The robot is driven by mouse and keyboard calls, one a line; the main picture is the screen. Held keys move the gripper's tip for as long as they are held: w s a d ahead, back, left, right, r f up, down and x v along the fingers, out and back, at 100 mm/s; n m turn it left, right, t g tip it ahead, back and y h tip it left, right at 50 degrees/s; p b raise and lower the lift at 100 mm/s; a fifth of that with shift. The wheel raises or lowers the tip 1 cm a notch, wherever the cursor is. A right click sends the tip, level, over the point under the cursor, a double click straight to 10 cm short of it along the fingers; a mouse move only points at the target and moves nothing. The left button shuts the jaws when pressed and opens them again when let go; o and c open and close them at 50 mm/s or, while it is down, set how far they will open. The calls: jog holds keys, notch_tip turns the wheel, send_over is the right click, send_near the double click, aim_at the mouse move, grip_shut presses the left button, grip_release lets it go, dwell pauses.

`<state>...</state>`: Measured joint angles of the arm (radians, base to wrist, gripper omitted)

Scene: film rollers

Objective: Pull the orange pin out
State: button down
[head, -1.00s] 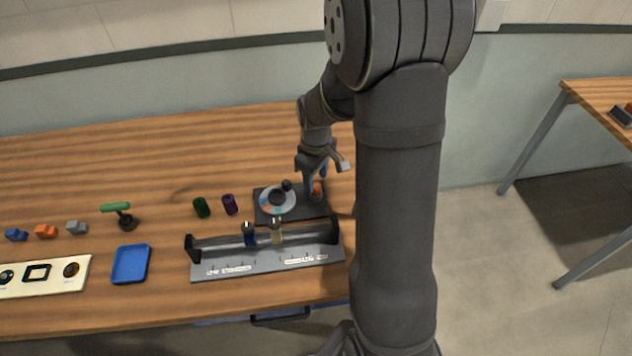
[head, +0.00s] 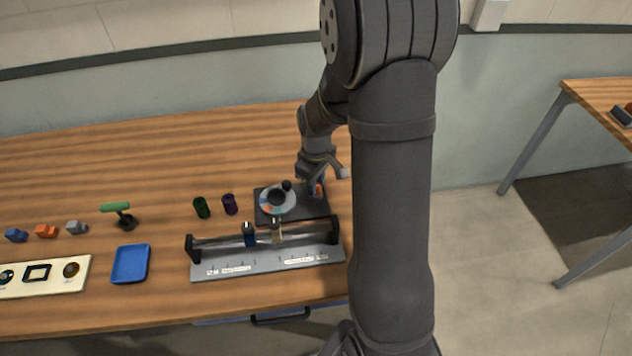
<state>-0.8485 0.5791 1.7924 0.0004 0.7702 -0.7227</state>
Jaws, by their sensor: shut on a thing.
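The orange pin (head: 319,190) shows as a small orange patch at the right end of a dark base plate (head: 298,212). My gripper (head: 316,188) points down at it from above and is shut on it. The fingers cover most of the pin, so I cannot tell how deep it sits in the plate. A round dial (head: 267,206) with pale and coloured sections and a dark knob is on the same plate, left of my gripper.
A grey rail fixture (head: 265,262) with sliders stands in front of the plate. Green (head: 202,208) and purple (head: 230,204) cylinders stand to the left. A blue tray (head: 146,265), a green-topped lever (head: 117,207) and small blocks lie farther left. The table behind is clear.

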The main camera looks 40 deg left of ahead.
jog(key=shift+r, duration=0.75)
jog(key=c, duration=1.1)
grip_release()
jog(key=shift+c, duration=0.2)
jog(key=shift+r, duration=0.1)
notch_tip(320, 180, up, 17)
notch_tip(320, 180, down, 18)
jog(key=shift+r, duration=0.1)
